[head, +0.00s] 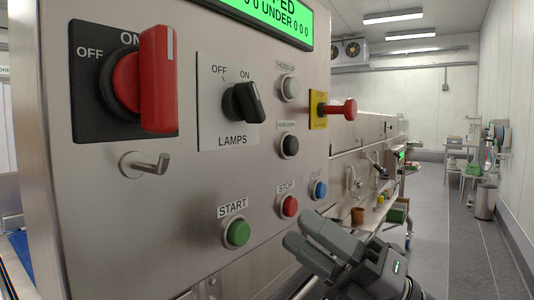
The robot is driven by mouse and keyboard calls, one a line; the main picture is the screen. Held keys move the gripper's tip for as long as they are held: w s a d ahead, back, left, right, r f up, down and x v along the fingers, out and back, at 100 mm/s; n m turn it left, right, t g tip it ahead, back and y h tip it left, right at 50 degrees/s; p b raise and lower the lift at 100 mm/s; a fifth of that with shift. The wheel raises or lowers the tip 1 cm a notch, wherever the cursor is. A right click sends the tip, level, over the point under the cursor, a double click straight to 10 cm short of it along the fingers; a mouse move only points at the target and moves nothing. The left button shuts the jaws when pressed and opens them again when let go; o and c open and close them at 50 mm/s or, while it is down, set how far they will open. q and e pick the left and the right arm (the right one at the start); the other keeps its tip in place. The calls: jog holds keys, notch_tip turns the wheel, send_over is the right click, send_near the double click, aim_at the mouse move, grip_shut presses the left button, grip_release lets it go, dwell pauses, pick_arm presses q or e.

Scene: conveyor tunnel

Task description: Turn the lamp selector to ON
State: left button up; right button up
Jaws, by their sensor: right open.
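The lamp selector (243,102) is a black rotary knob on a white plate (224,128) marked LAMPS, with OFF at upper left and ON above. Its grip leans slightly to the upper left; I cannot tell for sure which mark it points to. My right gripper (306,234) is in the lower middle, below and right of the selector, apart from it. Its fingers are open and nothing shows between them. They are near the lower right of the panel, below the red STOP button (289,206). My left gripper is not in view.
An open aisle (455,235) lies to the right.

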jog(key=s+a+r+n+g+h+b, duration=0.1)
jog(key=s+a+r+n+g+h, duration=0.35)
jog(key=n, duration=0.85)
jog(key=n+t+h+b, duration=0.2)
jog(key=n+t+h, duration=0.2)
jog(key=t, duration=0.2)
send_near(261, 107)
jog(key=x, duration=0.2)
jog(key=shift+y, duration=0.25)
jog(key=p+x, duration=0.2)
jog(key=x, duration=0.3)
jog(key=shift+w+a, duration=0.25)
jog(key=shift+a, duration=0.05)
jog(key=shift+w+a+f, duration=0.1)
jog(key=shift+w+a, duration=0.35)
jog(key=shift+a, duration=0.1)
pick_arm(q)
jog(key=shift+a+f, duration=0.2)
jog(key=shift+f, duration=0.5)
pick_arm(e)
grip_shut()
